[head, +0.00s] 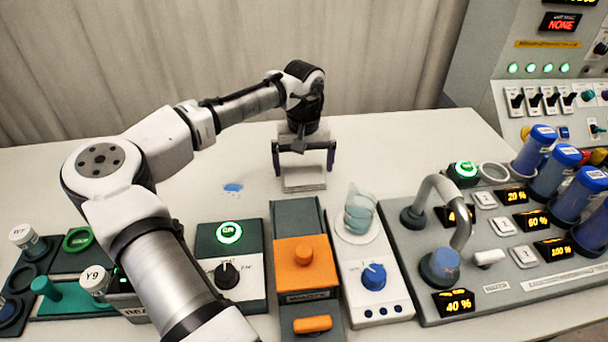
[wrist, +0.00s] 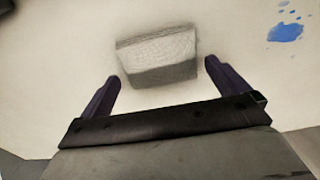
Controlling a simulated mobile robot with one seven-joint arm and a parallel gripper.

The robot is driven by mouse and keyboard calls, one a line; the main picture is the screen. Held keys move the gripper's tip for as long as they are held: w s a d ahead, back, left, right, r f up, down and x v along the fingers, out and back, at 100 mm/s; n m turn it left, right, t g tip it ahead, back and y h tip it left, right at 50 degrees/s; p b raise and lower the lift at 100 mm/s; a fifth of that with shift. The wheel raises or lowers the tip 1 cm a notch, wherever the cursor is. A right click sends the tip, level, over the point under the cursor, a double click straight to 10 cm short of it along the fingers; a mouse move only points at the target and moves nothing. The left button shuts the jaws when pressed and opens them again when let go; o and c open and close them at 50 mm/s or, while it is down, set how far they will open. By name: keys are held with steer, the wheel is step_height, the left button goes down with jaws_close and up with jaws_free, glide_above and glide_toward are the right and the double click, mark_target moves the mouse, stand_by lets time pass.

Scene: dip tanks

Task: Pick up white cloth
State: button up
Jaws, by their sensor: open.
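The white cloth (head: 303,178) is a pale, block-like folded piece on the table in the head view. It also shows in the wrist view (wrist: 157,52), lying ahead of and between the two fingers. My gripper (head: 304,172) points down over the cloth, with one finger to each side of it. In the wrist view my gripper (wrist: 160,88) is open and its fingers hold nothing. I cannot tell the exact height of the fingertips above the table.
A blue stain (head: 233,188) lies left of the cloth. In front stand an orange-lidded unit (head: 305,262), a green-lit box (head: 230,262) and a white unit with a glass beaker (head: 360,212). A grey panel with pipe and blue cylinders (head: 500,285) is at right. The table behind is clear.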

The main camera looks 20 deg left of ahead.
mark_target(304, 173)
steer(key=shift+f, duration=0.85)
steer(key=shift+c, duration=0.4)
steer(key=c, duration=0.6)
step_height(304, 173, up, 10)
steer(key=shift+r+b, duration=0.1)
steer(key=shift+b, duration=0.65)
steer(key=o, duration=0.4)
steer(key=c, duration=0.3)
steer(key=shift+c, duration=0.2)
